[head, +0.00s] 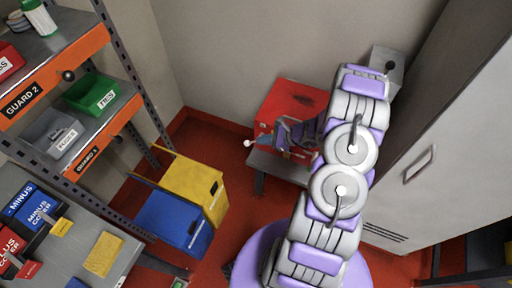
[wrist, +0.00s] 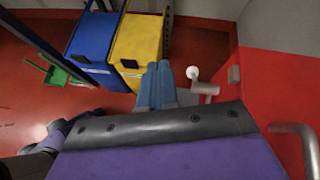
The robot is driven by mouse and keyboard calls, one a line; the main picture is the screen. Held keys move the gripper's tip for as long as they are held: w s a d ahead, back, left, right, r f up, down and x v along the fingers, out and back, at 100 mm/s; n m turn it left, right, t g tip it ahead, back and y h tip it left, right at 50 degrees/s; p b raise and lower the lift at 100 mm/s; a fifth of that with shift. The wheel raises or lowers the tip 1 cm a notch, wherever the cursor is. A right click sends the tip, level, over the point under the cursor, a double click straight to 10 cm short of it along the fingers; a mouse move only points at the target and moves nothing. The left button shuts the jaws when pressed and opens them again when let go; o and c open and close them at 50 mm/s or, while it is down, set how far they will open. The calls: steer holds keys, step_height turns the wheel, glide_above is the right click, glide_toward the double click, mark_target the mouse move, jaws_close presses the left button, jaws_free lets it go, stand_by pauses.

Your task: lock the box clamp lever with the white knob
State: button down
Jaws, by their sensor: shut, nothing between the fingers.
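The white knob (head: 248,143) sticks out to the left of the red box (head: 302,92) in the head view. In the wrist view the white knob (wrist: 192,72) is on the end of a short grey lever (wrist: 206,89) beside the red box (wrist: 275,85). My gripper (wrist: 160,68) is shut and empty, its blue-grey fingers just left of the knob with a small gap in the picture. In the head view my gripper (head: 280,136) is in front of the red box, and my arm hides part of the box. The clamp's catch cannot be made out.
The red box stands on a grey bench (head: 275,168). Yellow (head: 192,184) and blue (head: 173,221) bins stand on the red floor to the left. Shelves (head: 75,150) are at far left, a grey cabinet (head: 440,130) at right. Open floor lies between bins and bench.

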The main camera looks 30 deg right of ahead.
mark_target(252, 142)
steer(key=s+d+f+m+t+h, duration=0.25)
steer(key=d+f+m, duration=0.4)
steer(key=f, duration=0.55)
steer(key=shift+n+g, duration=0.35)
steer(key=shift+n, duration=0.1)
steer(key=b+x, duration=0.3)
steer(key=x, duration=0.5)
steer(key=shift+w+f, duration=0.3)
steer(key=shift+w, duration=0.05)
steer(key=shift+w+a+r+b, duration=0.1)
steer(key=shift+w+a+b, duration=0.15)
steer(key=shift+w, duration=0.25)
steer(key=shift+w+a+b, duration=0.1)
steer(key=shift+w+a, duration=0.15)
steer(key=shift+w, duration=0.25)
steer(key=shift+w+a+r+b, duration=0.3)
steer(key=shift+w+a, duration=0.25)
steer(key=shift+w, duration=0.35)
